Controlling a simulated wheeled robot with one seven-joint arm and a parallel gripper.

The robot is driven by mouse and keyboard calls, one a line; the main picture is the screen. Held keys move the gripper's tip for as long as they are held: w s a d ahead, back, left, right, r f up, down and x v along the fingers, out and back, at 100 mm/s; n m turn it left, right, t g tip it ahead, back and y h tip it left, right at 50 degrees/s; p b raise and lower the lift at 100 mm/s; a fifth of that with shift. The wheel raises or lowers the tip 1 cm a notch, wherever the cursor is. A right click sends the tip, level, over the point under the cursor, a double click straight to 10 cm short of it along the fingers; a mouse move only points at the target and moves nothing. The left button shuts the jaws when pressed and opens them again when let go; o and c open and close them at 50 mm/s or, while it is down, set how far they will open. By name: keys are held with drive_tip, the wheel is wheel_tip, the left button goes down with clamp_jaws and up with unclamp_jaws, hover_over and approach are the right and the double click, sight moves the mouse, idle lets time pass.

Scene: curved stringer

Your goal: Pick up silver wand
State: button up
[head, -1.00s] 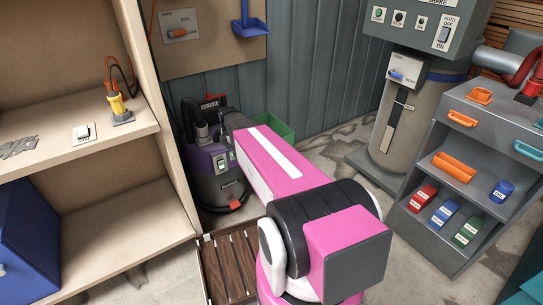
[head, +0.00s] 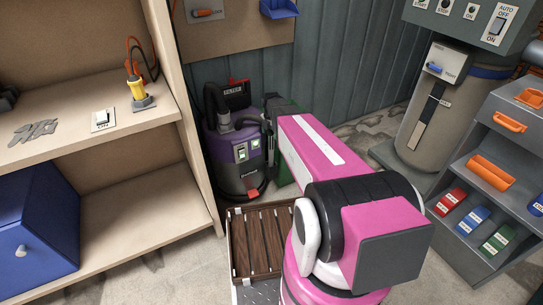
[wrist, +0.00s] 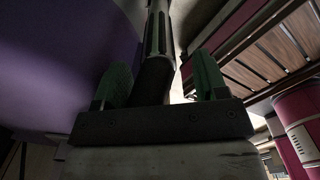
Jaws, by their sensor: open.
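In the wrist view my gripper (wrist: 163,80) has its two green fingers apart. A dark grey tube with lighter edges (wrist: 155,45) rises between them and may be the silver wand; its lower end is hidden and I cannot tell if a finger touches it. A large purple surface, the vacuum body (wrist: 60,70), is close on the left. In the head view the purple and black vacuum (head: 238,150) stands on the floor by the shelf, with a black hose.
The beige shelf unit (head: 140,185) is at left, with a blue box (head: 38,225). A grey cart (head: 500,180) stands at right.

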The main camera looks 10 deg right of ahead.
sight(271, 140)
drive_tip(key=shift+f, duration=2.55)
drive_tip(key=c, duration=1)
